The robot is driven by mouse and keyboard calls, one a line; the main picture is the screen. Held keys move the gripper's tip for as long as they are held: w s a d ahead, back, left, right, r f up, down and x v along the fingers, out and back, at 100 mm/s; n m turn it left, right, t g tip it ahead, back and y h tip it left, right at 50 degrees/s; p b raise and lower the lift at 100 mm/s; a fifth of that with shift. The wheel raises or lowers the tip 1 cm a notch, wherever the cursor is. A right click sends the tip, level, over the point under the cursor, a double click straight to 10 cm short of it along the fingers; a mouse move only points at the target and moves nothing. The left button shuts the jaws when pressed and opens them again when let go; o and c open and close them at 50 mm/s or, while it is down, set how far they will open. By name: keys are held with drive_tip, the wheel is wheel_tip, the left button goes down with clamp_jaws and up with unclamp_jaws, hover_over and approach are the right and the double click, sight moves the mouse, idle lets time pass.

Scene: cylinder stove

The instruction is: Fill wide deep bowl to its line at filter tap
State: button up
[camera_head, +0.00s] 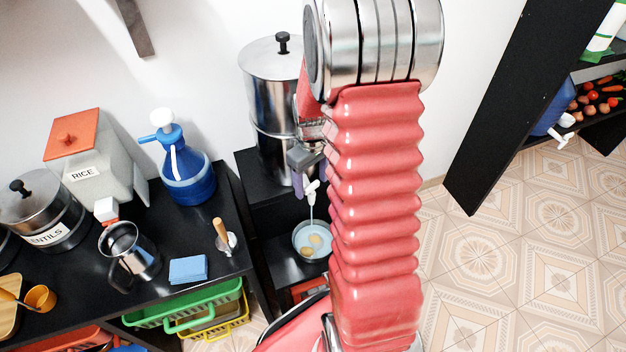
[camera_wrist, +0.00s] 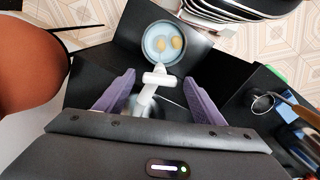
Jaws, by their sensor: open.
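The filter (camera_head: 270,120) is a tall steel cylinder with a lid on a black stand. Its white tap (camera_head: 312,190) points down over the bowl, and a thin pale stream seems to run from it. The bowl (camera_head: 299,240) stands upright on a lower black shelf under the tap.
A black shelf unit (camera_head: 500,100) stands at right. Tiled floor (camera_head: 520,250) between is clear.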

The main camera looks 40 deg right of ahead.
drive_tip(key=shift+c, duration=0.3)
drive_tip(key=c, duration=1)
drive_tip(key=shift+m, duration=2.1)
drive_tip(key=o, duration=1.1)
drive_tip(key=shift+c, duration=0.2)
